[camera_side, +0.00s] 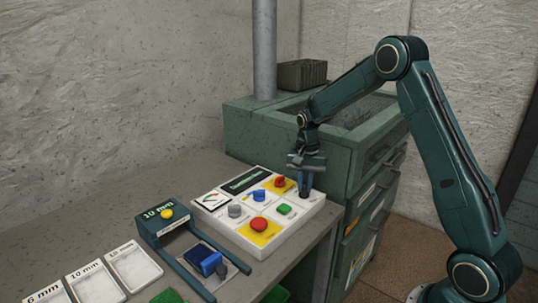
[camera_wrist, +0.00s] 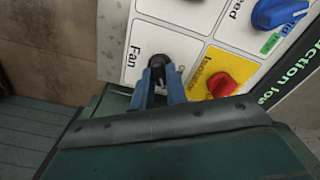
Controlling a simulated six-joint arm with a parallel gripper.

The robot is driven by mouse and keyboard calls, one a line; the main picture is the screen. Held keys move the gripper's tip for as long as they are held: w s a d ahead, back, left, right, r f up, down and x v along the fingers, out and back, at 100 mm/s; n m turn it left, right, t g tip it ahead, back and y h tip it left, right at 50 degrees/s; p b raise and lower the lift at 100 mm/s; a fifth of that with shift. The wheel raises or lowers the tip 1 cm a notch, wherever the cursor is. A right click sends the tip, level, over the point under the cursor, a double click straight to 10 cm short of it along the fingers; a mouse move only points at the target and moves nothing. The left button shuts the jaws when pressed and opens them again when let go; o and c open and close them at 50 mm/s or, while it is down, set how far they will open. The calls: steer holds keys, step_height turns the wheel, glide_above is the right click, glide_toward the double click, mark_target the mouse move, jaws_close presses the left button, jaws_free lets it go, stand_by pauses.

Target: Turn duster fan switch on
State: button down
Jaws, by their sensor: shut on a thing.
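The fan switch (camera_wrist: 157,62) is a small black knob on a white plate labelled "Fan", in the middle of the wrist view. My gripper (camera_wrist: 160,80) has its two blue fingers on either side of the knob and is shut on it. In the side view my gripper (camera_side: 306,191) points down at the right back corner of the white control panel (camera_side: 265,253). It hides the switch there. The fingers partly cover the knob and its markings, so I cannot tell its setting.
Beside the switch is a red knob on a yellow plate (camera_wrist: 221,84); a blue knob (camera_wrist: 277,13) lies beyond. The panel also carries a red button (camera_side: 259,224) and a green button (camera_side: 284,210). A green cabinet (camera_side: 350,150) stands close behind. White trays (camera_side: 134,266) lie at the front left.

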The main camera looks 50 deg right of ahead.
mark_target(305, 187)
stand_by(0.4)
steer(key=c, duration=1.4)
jaws_free()
steer(key=shift+r, duration=0.15)
step_height(305, 187, up, 14)
steer(key=shift+f, duration=0.2)
